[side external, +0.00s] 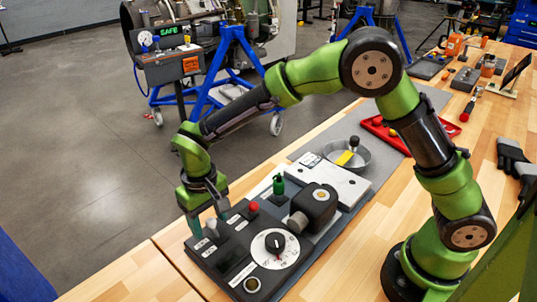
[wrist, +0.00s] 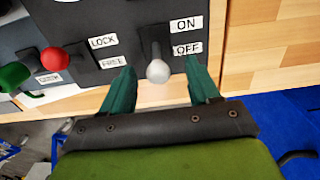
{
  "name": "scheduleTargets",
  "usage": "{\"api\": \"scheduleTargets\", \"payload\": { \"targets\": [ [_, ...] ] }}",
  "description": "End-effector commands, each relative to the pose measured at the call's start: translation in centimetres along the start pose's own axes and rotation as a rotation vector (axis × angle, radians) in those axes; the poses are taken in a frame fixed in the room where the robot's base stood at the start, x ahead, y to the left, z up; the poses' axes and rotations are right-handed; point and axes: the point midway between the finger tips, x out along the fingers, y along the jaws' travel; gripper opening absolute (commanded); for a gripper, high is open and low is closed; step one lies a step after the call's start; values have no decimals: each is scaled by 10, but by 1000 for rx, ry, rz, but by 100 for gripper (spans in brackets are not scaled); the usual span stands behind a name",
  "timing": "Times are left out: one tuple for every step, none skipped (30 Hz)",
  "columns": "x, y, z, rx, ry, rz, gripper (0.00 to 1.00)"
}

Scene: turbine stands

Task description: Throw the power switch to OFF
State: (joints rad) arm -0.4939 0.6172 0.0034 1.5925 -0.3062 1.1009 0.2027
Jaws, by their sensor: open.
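The power switch in the wrist view is a dark lever with a silver ball knob (wrist: 157,71), on a dark panel beside an ON label (wrist: 186,25) and an OFF label (wrist: 187,48). The knob appears at the OFF end, but the viewing angle leaves the lever's exact setting unclear. My gripper (wrist: 160,65) is open, with one teal finger on each side of the knob. Contact with the knob is not clear. In the side external view my gripper (side external: 210,222) points down over the near left end of the dark console (side external: 222,262), partly hiding the switch.
A red knob (wrist: 54,59) by LOCK and FREE labels and a green knob (wrist: 13,76) are left of the switch. A lit SAFE sign (side external: 168,31) is behind.

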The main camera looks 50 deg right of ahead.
Motion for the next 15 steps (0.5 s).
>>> {"api": "scheduleTargets", "payload": {
  "targets": [
    [0,0,-1,0,2,0,64],
    [-1,0,-1,0,2,0,64],
    [-1,0,-1,1,3,0,64],
    [-1,0,-1,1,3,-1,64],
    [-1,0,-1,1,3,-1,64],
    [-1,0,-1,1,4,-1,64],
    [-1,0,-1,1,4,-1,64],
    [-2,0,-1,1,4,-1,64],
    [-3,0,-1,1,5,-1,64],
    [-4,0,-2,1,5,-1,64],
    [-6,0,-2,1,5,-1,64],
    [-9,0,-2,1,6,-1,64],
    [-11,0,-2,1,7,-2,64],
    [-14,0,-2,1,7,-2,64],
    [-17,0,-2,1,6,-2,64]
  ]
}}
